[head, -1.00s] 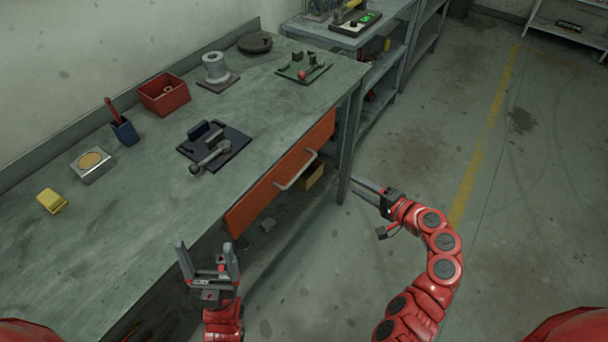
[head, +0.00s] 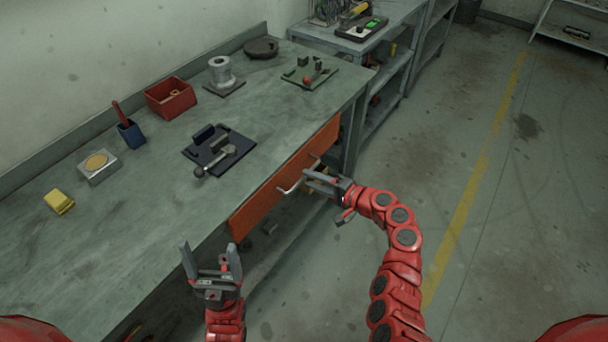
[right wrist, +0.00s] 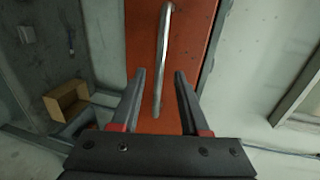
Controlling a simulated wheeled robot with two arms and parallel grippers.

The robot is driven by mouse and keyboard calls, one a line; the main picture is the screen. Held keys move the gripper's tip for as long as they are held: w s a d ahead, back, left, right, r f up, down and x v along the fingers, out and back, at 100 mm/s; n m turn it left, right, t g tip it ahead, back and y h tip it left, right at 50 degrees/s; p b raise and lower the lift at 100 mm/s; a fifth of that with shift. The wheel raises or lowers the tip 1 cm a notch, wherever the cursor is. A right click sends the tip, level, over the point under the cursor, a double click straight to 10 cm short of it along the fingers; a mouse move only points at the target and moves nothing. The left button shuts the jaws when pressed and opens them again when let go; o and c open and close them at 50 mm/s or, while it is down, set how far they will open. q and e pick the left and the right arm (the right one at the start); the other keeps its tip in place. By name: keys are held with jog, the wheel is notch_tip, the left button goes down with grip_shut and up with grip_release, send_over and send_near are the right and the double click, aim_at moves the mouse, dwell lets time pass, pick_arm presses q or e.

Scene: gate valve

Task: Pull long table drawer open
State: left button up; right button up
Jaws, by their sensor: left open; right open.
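The long orange drawer front (head: 262,205) is set under the grey table's front edge and looks closed. Its metal bar handle (head: 290,188) is partly hidden behind my right gripper in the head view. My right gripper (head: 310,181) is open at the handle. In the right wrist view, the handle (right wrist: 162,60) stands upright between and just beyond the open fingers of the right gripper (right wrist: 160,85), on the orange face (right wrist: 140,30). No contact shows. My left gripper (head: 211,255) is open and empty, pointing up near the table's front edge.
The table (head: 130,240) carries a dark tray with a tool (head: 215,160), a red box (head: 170,98), a blue cup (head: 130,132) and a yellow block (head: 59,201). A cardboard box (right wrist: 68,102) sits on the lower shelf. The floor at the right (head: 480,240) is clear.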

aim_at(304, 177)
jog(key=shift+x, duration=1.65)
jog(key=shift+c, duration=0.3)
grip_shut()
